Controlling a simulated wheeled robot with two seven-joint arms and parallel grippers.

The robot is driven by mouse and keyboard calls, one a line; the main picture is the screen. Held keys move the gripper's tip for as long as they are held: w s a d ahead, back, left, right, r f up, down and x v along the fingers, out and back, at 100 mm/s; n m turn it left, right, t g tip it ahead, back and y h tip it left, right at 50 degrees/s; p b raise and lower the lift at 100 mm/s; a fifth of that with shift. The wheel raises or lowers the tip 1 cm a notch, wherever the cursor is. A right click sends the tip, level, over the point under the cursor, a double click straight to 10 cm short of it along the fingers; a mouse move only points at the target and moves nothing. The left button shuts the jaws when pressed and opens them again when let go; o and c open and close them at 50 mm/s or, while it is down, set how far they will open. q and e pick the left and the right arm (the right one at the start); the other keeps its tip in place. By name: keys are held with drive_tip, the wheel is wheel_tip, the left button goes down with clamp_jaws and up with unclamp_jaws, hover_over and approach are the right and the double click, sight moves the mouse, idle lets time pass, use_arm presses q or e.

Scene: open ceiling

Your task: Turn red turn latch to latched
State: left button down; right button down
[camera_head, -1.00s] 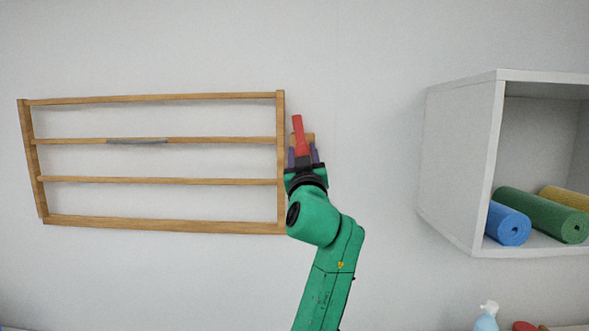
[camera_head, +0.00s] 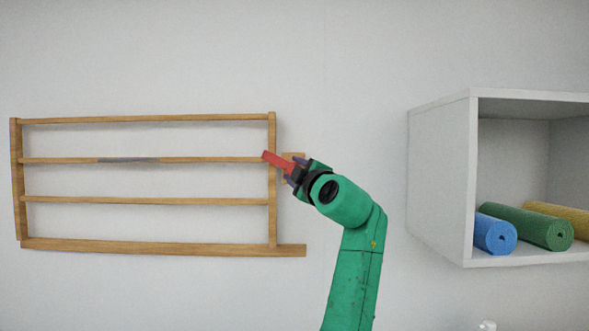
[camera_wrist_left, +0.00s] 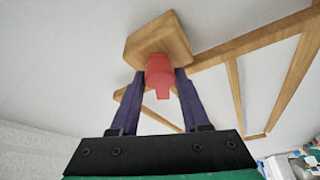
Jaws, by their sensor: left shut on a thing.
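The red turn latch (camera_head: 277,159) is on a small wooden block (camera_head: 297,157) on the wall, at the right side of the wooden rack. It points left and slightly up, its tip over the rack's right post (camera_head: 272,200). My left gripper (camera_head: 292,168) comes from the lower right, its purple fingers shut on the latch. In the left wrist view the latch (camera_wrist_left: 160,72) sits between the two fingers, under the wooden block (camera_wrist_left: 160,40). The fingers hide part of the latch in the head view. My right gripper is not in view.
The wooden rack (camera_head: 150,201) with several rails hangs on the white wall at the left. A white open cubby (camera_head: 440,185) at the right holds blue, green and yellow rolled mats (camera_head: 530,226). The wall between is clear except for my arm.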

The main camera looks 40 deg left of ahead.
use_arm(q)
drive_tip(key=n+p, duration=0.1)
drive_tip(key=n, duration=0.1)
drive_tip(key=n+g+h+p, duration=0.1)
drive_tip(key=n, duration=0.2)
drive_tip(key=shift+r+g, duration=0.15)
drive_tip(key=shift+g, duration=0.15)
drive_tip(key=shift+n+p, duration=0.3)
drive_tip(key=shift+c, duration=2.1)
unclamp_jaws()
drive_tip(key=shift+w, duration=0.1)
drive_tip(key=b+v, duration=0.6)
drive_tip(key=v, duration=0.8)
drive_tip(key=shift+s+d+r, duration=0.15)
drive_tip(key=shift+s+d, duration=0.05)
drive_tip(key=shift+s, duration=0.05)
